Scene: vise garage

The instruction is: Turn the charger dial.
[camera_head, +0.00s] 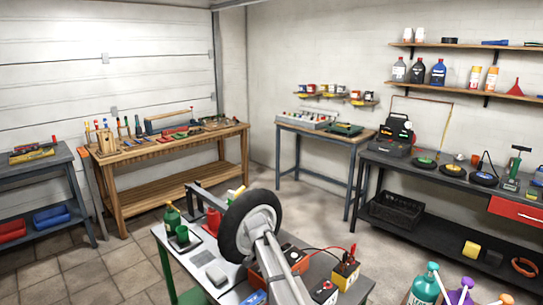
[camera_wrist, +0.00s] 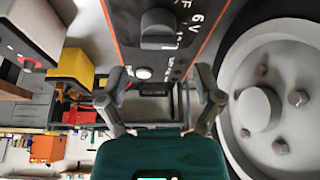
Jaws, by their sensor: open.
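The charger dial (camera_wrist: 160,28) is a dark grey knob on the dark panel of the charger, beside a "6V" mark, at the top middle of the wrist view. My gripper (camera_wrist: 160,74) is open and empty. Its fingertips lie lower in that view than the dial, which is near the middle line between them and not gripped. A round white button or light (camera_wrist: 143,73) shows on the panel. In the head view the orange-red charger (camera_head: 298,262) stands on the front table, partly covered by my arm. The dial and my gripper cannot be made out there.
A wheel (camera_head: 243,232) stands close beside the charger; its grey hub (camera_wrist: 262,108) fills the right of the wrist view. A yellow battery (camera_head: 346,272) with red cable stands right of the charger.

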